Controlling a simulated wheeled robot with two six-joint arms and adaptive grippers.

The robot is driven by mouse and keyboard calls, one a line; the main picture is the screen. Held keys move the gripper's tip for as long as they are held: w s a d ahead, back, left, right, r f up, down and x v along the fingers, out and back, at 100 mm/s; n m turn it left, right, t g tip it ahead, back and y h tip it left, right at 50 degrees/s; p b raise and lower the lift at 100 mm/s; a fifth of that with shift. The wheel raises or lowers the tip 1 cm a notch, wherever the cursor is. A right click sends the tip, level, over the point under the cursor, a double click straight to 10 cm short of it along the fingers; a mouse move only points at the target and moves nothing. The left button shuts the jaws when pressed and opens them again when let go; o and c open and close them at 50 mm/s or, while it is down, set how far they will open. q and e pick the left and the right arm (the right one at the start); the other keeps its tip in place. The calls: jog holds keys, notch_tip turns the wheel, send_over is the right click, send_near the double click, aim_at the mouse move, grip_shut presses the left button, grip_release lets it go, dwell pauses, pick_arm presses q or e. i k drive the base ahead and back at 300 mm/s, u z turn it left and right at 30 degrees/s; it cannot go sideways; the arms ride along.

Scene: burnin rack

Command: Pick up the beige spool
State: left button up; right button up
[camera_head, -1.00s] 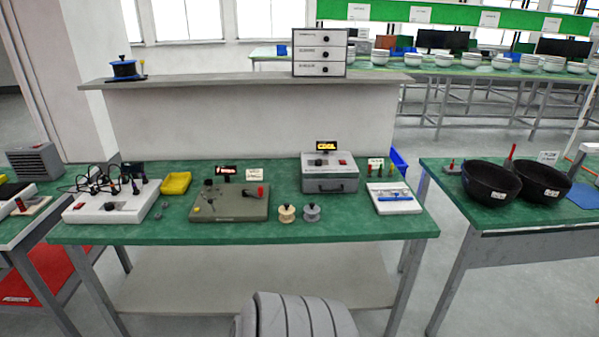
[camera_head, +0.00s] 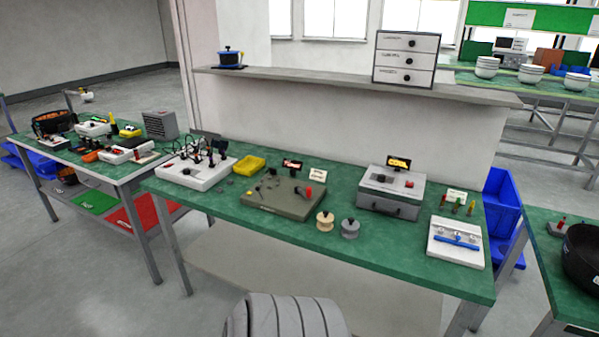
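The beige spool (camera_head: 325,221) stands on the green-topped table (camera_head: 395,262) near its front edge, about the middle. A grey spool (camera_head: 350,229) stands just to its right, close beside it. Nothing covers the beige spool. Neither of my grippers shows in the head view. Only a grey ribbed part of my own body shows at the bottom middle.
Behind the spools are an olive panel box (camera_head: 270,207) and a grey box with a COOL sign (camera_head: 392,184). A white tray with a blue bar (camera_head: 455,256) lies right. A shelf with drawers (camera_head: 404,58) rises behind. Another table (camera_head: 60,150) stands left; floor shows between.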

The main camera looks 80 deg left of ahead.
aim_at(324, 218)
jog(key=u, duration=0.95)
jog(key=i, duration=0.95)
jog(key=u, duration=0.85)
